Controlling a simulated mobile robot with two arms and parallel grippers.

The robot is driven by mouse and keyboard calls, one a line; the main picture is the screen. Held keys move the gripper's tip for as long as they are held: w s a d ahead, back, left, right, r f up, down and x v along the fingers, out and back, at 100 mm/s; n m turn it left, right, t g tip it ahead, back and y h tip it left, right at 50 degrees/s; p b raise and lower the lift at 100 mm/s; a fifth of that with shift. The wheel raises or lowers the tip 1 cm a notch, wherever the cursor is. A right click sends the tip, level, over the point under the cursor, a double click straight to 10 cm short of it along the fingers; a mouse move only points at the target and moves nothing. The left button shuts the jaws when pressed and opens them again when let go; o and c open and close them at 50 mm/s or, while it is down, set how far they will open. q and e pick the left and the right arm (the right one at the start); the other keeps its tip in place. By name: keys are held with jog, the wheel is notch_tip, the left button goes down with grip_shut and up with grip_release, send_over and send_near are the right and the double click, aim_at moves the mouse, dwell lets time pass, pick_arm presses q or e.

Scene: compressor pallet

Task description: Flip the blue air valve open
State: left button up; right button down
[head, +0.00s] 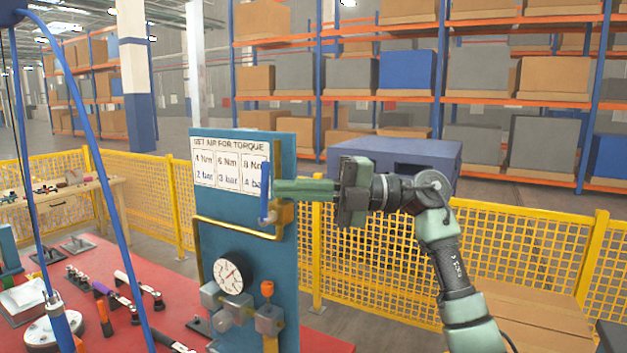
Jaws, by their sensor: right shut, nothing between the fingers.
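The blue air valve lever (265,194) stands upright at the right side of a teal panel (215,240). The brass valve body (284,213) is beside it, joined to a brass pipe. My right gripper (279,188) comes in from the right with its green fingers shut and nothing between them. Its fingertips are right beside the lever; I cannot tell whether they touch it. The fingers cover part of the area just above the valve body. My left gripper is not in view.
The panel carries a torque chart (229,164), a round gauge (229,276) and an orange-knobbed fitting (268,292). Tools lie on the red table (190,322) at left. A blue hose (100,170) hangs at left. Yellow fencing (530,250) stands behind.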

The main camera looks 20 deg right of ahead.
jog(key=shift+w+a, duration=0.15)
jog(key=shift+w, duration=0.2)
jog(key=shift+w+a+r+p, duration=0.2)
jog(key=shift+w+r+p, duration=0.15)
jog(key=shift+w+p, duration=0.25)
jog(key=shift+s, duration=0.2)
jog(key=shift+w+f, duration=0.1)
jog(key=shift+f, duration=0.05)
